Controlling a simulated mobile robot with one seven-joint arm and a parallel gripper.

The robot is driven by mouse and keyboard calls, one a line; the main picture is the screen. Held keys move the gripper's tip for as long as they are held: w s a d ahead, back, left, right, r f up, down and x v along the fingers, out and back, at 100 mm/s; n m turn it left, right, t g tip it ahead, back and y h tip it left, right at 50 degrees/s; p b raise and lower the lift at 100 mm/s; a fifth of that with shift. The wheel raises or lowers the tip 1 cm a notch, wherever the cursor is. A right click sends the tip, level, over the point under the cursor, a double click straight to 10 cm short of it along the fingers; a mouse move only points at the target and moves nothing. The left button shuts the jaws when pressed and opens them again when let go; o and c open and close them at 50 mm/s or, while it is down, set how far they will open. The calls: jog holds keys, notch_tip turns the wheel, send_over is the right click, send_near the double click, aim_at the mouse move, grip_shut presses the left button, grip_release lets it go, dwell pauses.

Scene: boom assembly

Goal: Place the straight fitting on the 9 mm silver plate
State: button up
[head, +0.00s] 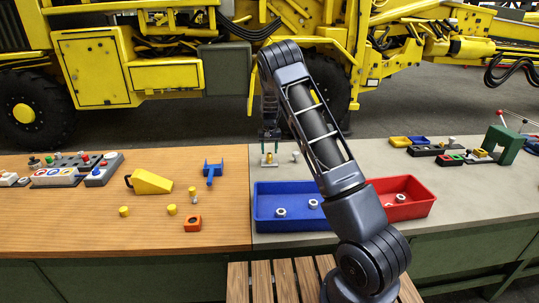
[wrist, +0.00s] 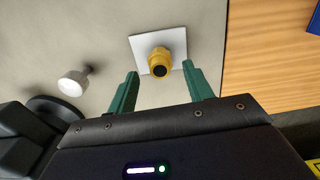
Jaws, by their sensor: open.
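A yellow fitting with a dark round bore (wrist: 159,62) stands on a pale silver square plate (wrist: 173,38) in the wrist view. In the head view, the plate (head: 268,164) is at the left rear of the grey bench top, with the small fitting (head: 269,156) on it. My gripper (head: 269,138) is above the plate, pointing down. In the wrist view, its green fingers (wrist: 160,72) are open, one on each side of the fitting, with a gap at both sides. The plate's thickness cannot be read.
A white-topped post (wrist: 73,83) stands left of the plate in the wrist view. A blue tray (head: 283,226) and a red tray (head: 410,211) lie in front, holding nuts. The wooden bench section left carries a yellow wedge (head: 152,182), a blue bracket (head: 212,171) and yellow cylinders.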

aim_at(270, 153)
notch_tip(270, 153, up, 9)
jog(key=s+d+r+t+y, duration=0.1)
jog(key=s+d+r, duration=0.5)
jog(key=s+r, duration=0.55)
jog(key=s+d+r+t+y, duration=0.1)
jog(key=s+d+r, duration=0.5)
jog(key=s+r, duration=0.6)
jog(key=s+d+t+h, duration=0.1)
jog(key=s+d, duration=0.1)
jog(key=s, duration=1.3)
jog(key=s+d+f+t+h, duration=0.1)
jog(key=s+d, duration=0.2)
jog(key=s, duration=1.2)
jog(key=shift+f+t, duration=0.2)
jog(key=shift+t, duration=0.1)
jog(key=shift+s, duration=0.1)
